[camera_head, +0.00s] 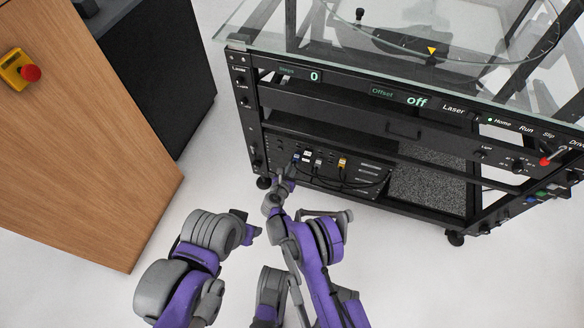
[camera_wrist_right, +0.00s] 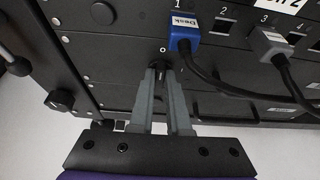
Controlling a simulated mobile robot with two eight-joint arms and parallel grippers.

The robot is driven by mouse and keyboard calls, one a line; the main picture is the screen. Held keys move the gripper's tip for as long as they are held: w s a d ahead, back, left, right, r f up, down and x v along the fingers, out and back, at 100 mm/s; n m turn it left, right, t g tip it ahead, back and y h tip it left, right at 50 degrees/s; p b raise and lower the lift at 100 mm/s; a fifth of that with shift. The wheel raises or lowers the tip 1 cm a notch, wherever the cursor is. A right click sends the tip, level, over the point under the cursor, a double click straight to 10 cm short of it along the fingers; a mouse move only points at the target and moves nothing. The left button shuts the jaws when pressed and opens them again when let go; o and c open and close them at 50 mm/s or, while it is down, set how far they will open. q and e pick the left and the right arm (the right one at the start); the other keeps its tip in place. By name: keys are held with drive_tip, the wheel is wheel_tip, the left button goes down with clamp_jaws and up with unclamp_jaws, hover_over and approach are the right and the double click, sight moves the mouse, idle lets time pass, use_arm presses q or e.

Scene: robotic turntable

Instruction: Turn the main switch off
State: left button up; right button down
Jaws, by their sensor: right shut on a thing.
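The main switch (camera_wrist_right: 166,60) appears as a small dark part on the black front panel, just below a white "O" mark, in the right wrist view. It is mostly hidden between the fingertips of my right gripper (camera_wrist_right: 162,69). The fingers are close together and shut on it. In the head view my right gripper (camera_head: 285,178) reaches to the lower left of the rack's panel (camera_head: 299,143), where the switch is too small to make out. My left gripper (camera_head: 251,231) is away from the rack, and whether it is open is unclear.
A blue plug (camera_wrist_right: 184,38) with a cable sits just right of the switch, and a grey plug (camera_wrist_right: 268,42) is further right. A wooden cabinet (camera_head: 85,140) stands left. A red-tipped lever (camera_head: 546,160) is at the rack's right. The floor in front is clear.

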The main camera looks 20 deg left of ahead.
drive_tip(key=shift+w, duration=0.1)
drive_tip(key=c, duration=0.9)
unclamp_jaws()
drive_tip(key=p+v, duration=0.2)
drive_tip(key=v, duration=0.8)
drive_tip(key=shift+s+r+p, duration=0.25)
drive_tip(key=shift+s+p, duration=0.05)
drive_tip(key=shift+s, duration=0.05)
